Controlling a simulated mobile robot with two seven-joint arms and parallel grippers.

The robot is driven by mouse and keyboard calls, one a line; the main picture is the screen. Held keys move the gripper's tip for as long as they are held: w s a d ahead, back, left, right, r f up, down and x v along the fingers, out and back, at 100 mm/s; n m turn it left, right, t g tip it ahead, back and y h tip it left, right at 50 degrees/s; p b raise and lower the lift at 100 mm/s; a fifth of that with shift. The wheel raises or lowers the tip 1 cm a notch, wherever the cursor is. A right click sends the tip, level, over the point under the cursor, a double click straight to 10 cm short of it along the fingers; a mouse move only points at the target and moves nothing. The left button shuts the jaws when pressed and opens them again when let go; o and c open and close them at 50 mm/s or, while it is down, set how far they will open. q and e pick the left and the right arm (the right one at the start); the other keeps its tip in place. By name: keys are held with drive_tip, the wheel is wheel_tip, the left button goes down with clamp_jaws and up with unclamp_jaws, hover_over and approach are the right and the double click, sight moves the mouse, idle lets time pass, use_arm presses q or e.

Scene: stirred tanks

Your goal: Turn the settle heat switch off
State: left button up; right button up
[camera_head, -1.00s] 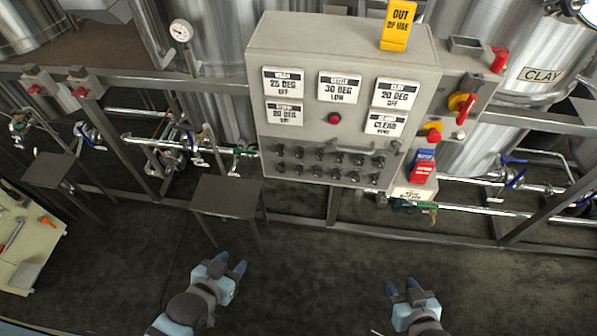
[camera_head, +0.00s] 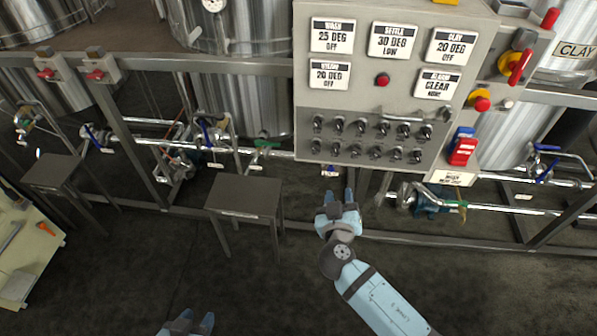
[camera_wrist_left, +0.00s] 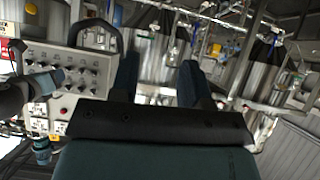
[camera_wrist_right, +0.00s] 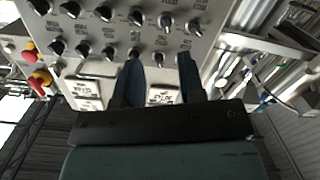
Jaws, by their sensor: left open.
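The grey control panel (camera_head: 345,105) carries two rows of black knob switches (camera_head: 367,140) under its displays. The settle display (camera_head: 392,41) reads 30 DEG LOW. Which knob is the settle heat switch is too small to read. My right gripper (camera_head: 338,196) is open and empty, just below the panel's lower edge in the head view. In the right wrist view its fingers (camera_wrist_right: 158,80) are apart, with the knobs (camera_wrist_right: 120,30) beyond them. My left gripper (camera_head: 192,322) is open and empty, low at the bottom edge, away from the panel. The panel also shows in the left wrist view (camera_wrist_left: 60,95).
A small dark table (camera_head: 243,196) stands left of the panel. Pipes with valves run behind and below it. A red button (camera_head: 382,80), a red-yellow rotary switch (camera_head: 519,66) and a blue-red switch (camera_head: 462,147) are nearby. A handle bar (camera_head: 410,119) sits above the knobs.

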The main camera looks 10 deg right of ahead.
sight(336, 152)
drive_tip(key=shift+t, duration=0.5)
drive_tip(key=x, duration=0.4)
drive_tip(key=a+p+x, duration=0.1)
drive_tip(key=x, duration=0.4)
drive_tip(key=r+p+x, duration=0.1)
drive_tip(key=x, duration=0.4)
drive_tip(key=shift+w+a, duration=0.1)
drive_tip(key=shift+w, duration=0.2)
use_arm(q)
drive_tip(key=shift+s+a+r, duration=0.1)
drive_tip(key=shift+a+r, duration=0.45)
drive_tip(key=shift+r, duration=0.05)
drive_tip(key=shift+d, duration=0.1)
use_arm(e)
clamp_jaws()
